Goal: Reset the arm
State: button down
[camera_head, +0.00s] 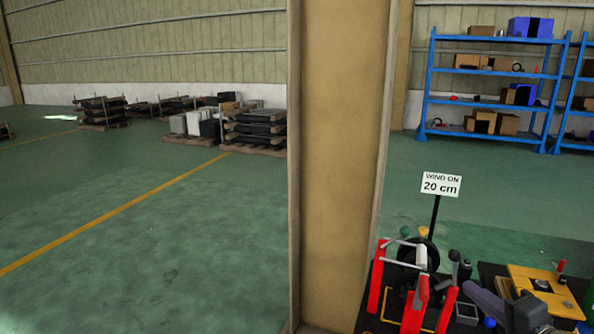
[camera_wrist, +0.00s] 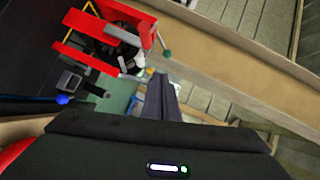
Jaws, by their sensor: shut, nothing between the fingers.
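My gripper (camera_wrist: 161,80) shows in the wrist view as two dark grey fingers lying together, shut and empty. It points away from the camera, and no object touches its tips. A red crane stand (camera_wrist: 98,40) with a green ball knob is beyond the fingers to the upper left, apart from them. In the head view the red stand (camera_head: 416,302) is at the lower right, with levers and a dark wheel. Grey-purple parts of my arm show at the lower right of the head view, to the right of the stand.
A sign reading "WIND ON 20 cm" (camera_head: 441,185) stands on a black post behind the stand. A yellow device (camera_head: 545,290) sits to the right. A thick tan pillar (camera_head: 340,170) rises left of the stand. Blue shelves (camera_head: 492,92) and loaded pallets (camera_head: 255,130) are far back. The left floor is open.

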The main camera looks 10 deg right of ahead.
jog(key=w+a+f+n+g+y, duration=0.1)
jog(key=a+n+g+y, duration=0.25)
jog(key=a, duration=0.85)
jog(key=w+a+f+n+g+y, duration=0.2)
jog(key=a+n+g+y, duration=0.15)
jog(key=a, duration=0.75)
jog(key=s+a+r+n+g+h, duration=0.1)
jog(key=s+a+n+g+h, duration=0.2)
jog(key=s+a+n+h, duration=0.3)
jog(key=shift+s+a+n, duration=1.3)
jog(key=shift+s+a, duration=0.25)
jog(key=shift+s, duration=1)
jog(key=shift+r, duration=0.1)
